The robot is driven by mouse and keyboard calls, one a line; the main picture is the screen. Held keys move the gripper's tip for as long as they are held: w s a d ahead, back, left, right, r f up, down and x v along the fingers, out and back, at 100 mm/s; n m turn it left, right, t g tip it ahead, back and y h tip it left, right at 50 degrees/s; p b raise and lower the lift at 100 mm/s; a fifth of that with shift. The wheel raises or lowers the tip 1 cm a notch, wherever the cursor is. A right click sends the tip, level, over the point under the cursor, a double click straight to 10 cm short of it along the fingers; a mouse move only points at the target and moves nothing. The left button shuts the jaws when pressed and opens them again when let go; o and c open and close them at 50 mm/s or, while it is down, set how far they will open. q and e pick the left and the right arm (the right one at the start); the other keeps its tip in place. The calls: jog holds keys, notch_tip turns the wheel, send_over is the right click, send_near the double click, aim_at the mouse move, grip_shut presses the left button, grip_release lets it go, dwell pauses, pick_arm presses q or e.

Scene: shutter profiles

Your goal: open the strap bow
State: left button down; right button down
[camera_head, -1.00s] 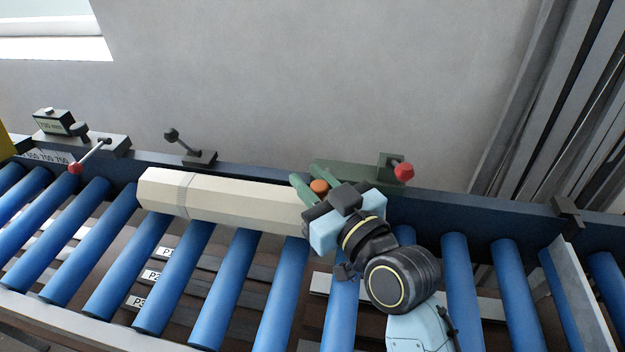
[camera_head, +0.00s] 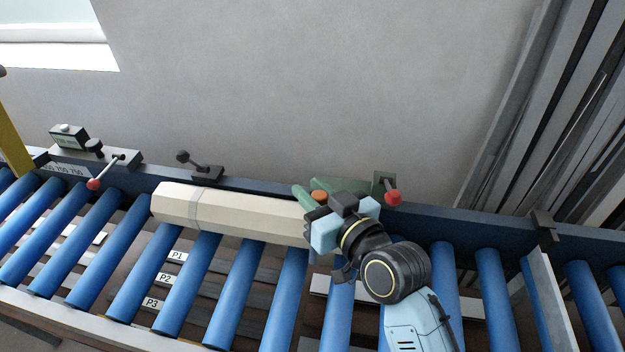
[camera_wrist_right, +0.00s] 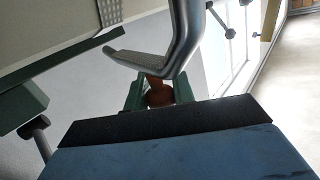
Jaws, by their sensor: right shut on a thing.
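My right gripper (camera_head: 328,212) is at the right end of the cream profile bundle (camera_head: 235,212), against a green bracket (camera_head: 325,186) with an orange pivot (camera_head: 319,196). In the right wrist view, a silver curved strap bow (camera_wrist_right: 160,62) rises from the orange pivot (camera_wrist_right: 158,98) between green cheeks, just beyond the gripper's dark edge. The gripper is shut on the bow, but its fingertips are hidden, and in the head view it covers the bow. A red knob (camera_head: 394,196) stands on a green block right of the bracket. My left gripper is not in view.
Blue rollers (camera_head: 233,290) run under the bundle. A dark clamp lever (camera_head: 184,158) and a red-tipped lever (camera_head: 94,184) stand on the back rail to the left. A grey plate (camera_head: 556,300) stands at the right. Labels P1 to P3 show below the rollers.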

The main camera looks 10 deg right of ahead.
jog(key=shift+w+d+r+p, duration=0.1)
jog(key=shift+w+r+p, duration=0.1)
jog(key=shift+r+p, duration=0.55)
jog(key=shift+w+d+f+m+g+p, duration=0.15)
jog(key=shift+w+m+g+p, duration=0.15)
jog(key=shift+m+g+p, duration=0.4)
jog(key=c, duration=1.2)
grip_release()
jog(key=shift+o, duration=0.2)
notch_tip(320, 180, up, 10)
